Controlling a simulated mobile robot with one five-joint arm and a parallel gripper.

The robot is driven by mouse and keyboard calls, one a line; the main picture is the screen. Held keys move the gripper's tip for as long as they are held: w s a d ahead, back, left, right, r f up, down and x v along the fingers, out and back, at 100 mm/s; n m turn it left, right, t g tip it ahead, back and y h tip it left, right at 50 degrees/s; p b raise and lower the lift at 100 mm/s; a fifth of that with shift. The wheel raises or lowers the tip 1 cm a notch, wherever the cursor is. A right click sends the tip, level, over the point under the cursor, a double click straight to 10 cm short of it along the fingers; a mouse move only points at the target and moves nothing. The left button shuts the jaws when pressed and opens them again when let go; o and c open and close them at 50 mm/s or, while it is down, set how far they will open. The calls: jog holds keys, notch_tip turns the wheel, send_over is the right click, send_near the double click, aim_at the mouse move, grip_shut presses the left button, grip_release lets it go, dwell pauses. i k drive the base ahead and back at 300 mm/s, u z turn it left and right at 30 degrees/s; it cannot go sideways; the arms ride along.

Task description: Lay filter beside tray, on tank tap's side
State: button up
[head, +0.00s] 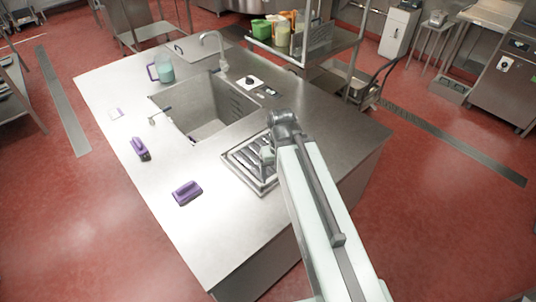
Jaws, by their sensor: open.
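A square steel tray (236,166) with ridged or slatted contents lies on the steel counter, to the right of and in front of the sunken tank (184,100). I cannot tell for sure which piece in or on the tray is the filter; my arm hides part of it. The curved tank tap (222,50) rises at the tank's far edge, farther back than the tray. My gripper (266,153) is over the tray's right part, open; its fingertips are small, and contact with anything cannot be made out.
Two purple-handled brushes (187,192) (140,148) lie left of the tray. A jug with pale blue content (163,69), a small white card (116,112) and a white-topped control (250,82) are on the counter. Bare steel lies between tray and tank, and at the front.

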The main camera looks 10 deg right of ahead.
aim_at(333, 119)
jog(key=u, duration=3.15)
jog(key=k, duration=1.5)
jog(key=z, duration=0.55)
jog(key=i, duration=1)
jog(key=u, duration=0.1)
